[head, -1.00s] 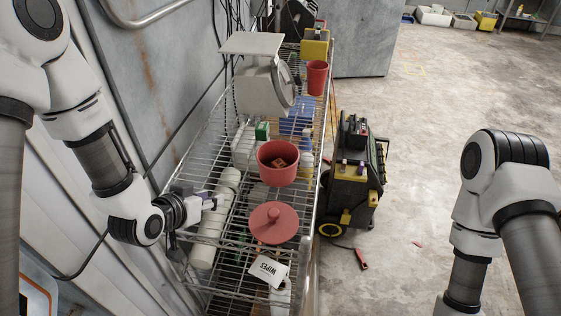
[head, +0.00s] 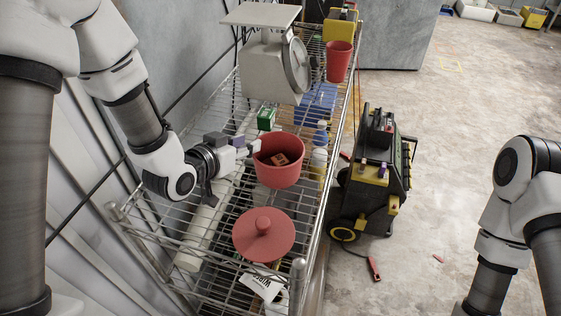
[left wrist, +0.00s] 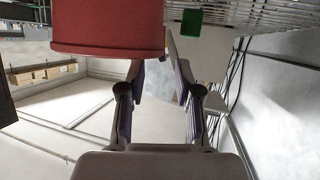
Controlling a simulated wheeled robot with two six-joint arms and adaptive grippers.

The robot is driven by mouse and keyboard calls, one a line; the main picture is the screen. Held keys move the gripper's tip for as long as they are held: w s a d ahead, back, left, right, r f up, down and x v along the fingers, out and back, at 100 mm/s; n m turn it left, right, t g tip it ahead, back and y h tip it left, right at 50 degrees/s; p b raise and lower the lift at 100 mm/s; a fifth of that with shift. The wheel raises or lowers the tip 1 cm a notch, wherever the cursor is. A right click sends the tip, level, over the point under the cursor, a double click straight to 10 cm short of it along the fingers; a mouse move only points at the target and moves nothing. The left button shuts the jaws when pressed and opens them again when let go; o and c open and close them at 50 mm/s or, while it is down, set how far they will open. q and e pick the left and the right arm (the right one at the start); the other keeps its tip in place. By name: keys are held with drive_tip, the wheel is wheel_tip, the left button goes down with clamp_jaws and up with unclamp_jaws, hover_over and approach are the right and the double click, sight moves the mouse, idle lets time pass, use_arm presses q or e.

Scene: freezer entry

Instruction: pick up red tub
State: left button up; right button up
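The red tub (head: 280,173) stands on the wire shelf with small brown pieces inside. My left gripper (head: 252,148) is at its upper left rim. In the left wrist view the tub (left wrist: 108,24) fills the upper left, and the fingers of my left gripper (left wrist: 155,62) are spread apart. One finger passes behind the tub's rim; the other is just beside its outer wall. I see no firm hold. A red lid with a knob (head: 263,235) lies in front of the tub. My right gripper is out of view; only part of its arm shows.
A scale (head: 272,68), a red cup (head: 339,62), a green box (head: 266,118) and small bottles (head: 319,160) stand around the tub. A wipes pack (head: 263,285) lies in front. A black and yellow machine (head: 375,178) stands on the floor at right.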

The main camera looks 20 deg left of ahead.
use_arm(q)
drive_tip(key=p+x, duration=0.1)
drive_tip(key=x, duration=0.2)
drive_tip(key=shift+w+d+f, duration=0.1)
drive_tip(key=shift+w+d, duration=0.1)
drive_tip(key=shift+w, duration=0.1)
drive_tip(key=shift+w+d+f, duration=0.1)
drive_tip(key=shift+w+f, duration=0.15)
drive_tip(key=shift+w, duration=0.1)
drive_tip(key=shift+s+r, duration=0.1)
drive_tip(key=shift+s, duration=0.1)
clamp_jaws()
